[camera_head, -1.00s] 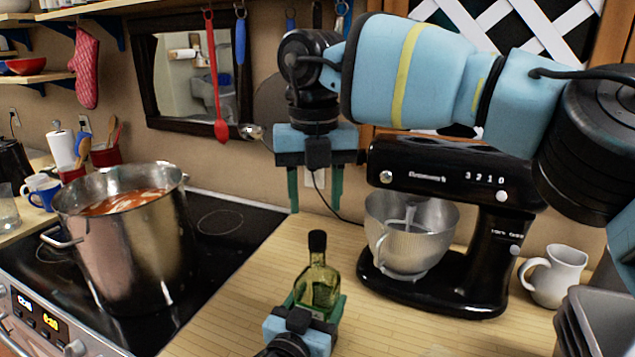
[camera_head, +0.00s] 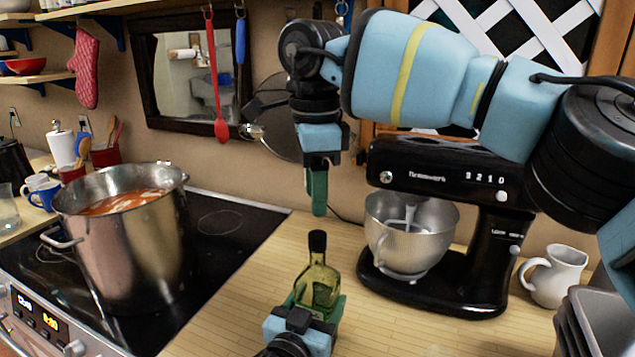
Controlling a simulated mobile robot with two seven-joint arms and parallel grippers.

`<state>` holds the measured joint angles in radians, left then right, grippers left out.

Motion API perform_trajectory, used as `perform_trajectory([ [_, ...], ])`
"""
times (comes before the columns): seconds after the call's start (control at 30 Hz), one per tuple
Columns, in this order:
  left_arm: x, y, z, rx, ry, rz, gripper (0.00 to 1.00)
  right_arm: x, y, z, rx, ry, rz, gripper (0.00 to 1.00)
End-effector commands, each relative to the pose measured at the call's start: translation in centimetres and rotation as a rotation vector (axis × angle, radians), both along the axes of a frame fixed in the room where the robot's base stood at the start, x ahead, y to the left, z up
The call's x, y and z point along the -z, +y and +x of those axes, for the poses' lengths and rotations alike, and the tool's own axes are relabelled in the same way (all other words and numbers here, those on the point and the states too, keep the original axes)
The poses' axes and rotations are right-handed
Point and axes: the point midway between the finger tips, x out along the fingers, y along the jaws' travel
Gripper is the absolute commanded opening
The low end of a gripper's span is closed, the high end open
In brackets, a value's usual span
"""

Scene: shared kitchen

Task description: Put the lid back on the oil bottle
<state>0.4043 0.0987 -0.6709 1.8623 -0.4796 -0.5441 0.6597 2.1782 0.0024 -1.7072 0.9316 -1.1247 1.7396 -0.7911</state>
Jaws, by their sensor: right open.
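The green glass oil bottle (camera_head: 318,284) stands upright on the wooden counter in the lower middle of the head view. A black lid (camera_head: 317,243) sits at the top of its neck; whether it is fully fastened cannot be told. My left gripper (camera_head: 316,308) is low at the bottle, its fingers closed around the lower body and hiding its base. My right gripper (camera_head: 318,206) points down above the lid, apart from it. It is open and empty, seen edge-on, so one finger hides the other.
A black stand mixer (camera_head: 440,172) with a steel bowl (camera_head: 410,240) stands right of the bottle. A white jug (camera_head: 553,276) is farther right. A large soup pot (camera_head: 128,245) is on the black stove (camera_head: 215,235) at left. The counter between stove and mixer is mostly clear.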

Motion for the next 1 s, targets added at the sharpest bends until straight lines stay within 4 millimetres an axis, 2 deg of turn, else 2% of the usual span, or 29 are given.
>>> perform_trajectory([
  [0.4, -0.01, -0.01, 0.00, 0.000, 0.000, 0.000, 0.03, -0.40, -0.17, 0.09, -0.658, 0.002, 0.001, 0.46],
  [0.6, -0.01, -0.01, 0.00, 0.000, 0.000, 0.000, 0.03, -0.55, -0.22, 0.09, -0.898, 0.003, 0.003, 0.46],
  [0.8, -0.01, -0.01, 0.00, 0.000, 0.000, 0.000, 0.03, -0.63, -0.25, 0.12, -1.010, 0.002, 0.002, 0.46],
  [1.0, -0.01, -0.01, 0.00, 0.000, 0.000, 0.000, 0.03, -0.64, -0.26, 0.12, -1.025, 0.003, 0.002, 0.46],
])
